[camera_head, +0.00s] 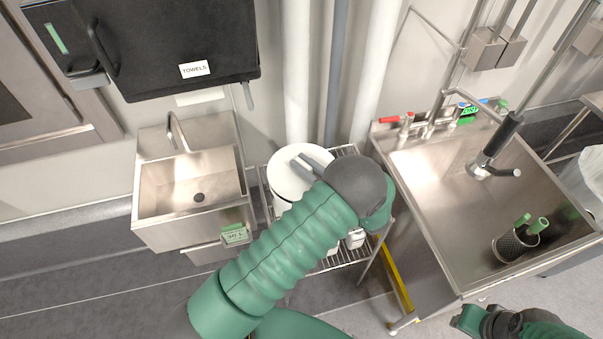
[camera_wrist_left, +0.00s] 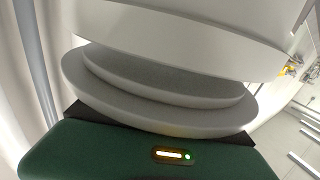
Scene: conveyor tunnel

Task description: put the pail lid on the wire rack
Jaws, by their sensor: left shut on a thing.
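The white round pail lid (camera_head: 288,184) lies over the wire rack (camera_head: 347,151) in the head view. My left gripper (camera_head: 303,165) is shut on the lid, its fingers across the lid's top in that view. My forearm and wrist hide much of the rack. In the left wrist view, stacked white round shapes (camera_wrist_left: 165,95) fill the space before my gripper; I cannot tell where the lid ends and anything under it begins. Whether the lid touches the rack is hidden. My right gripper (camera_head: 487,321) is at the lower right edge, its fingers unclear.
A small hand sink (camera_head: 190,185) stands left of the rack. A large steel sink (camera_head: 435,175) stands right, holding a dark mesh cup (camera_head: 513,244) with green-handled items. White bottles (camera_head: 355,239) stand on the rack's lower shelf. Pipes (camera_head: 297,70) run up the wall behind.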

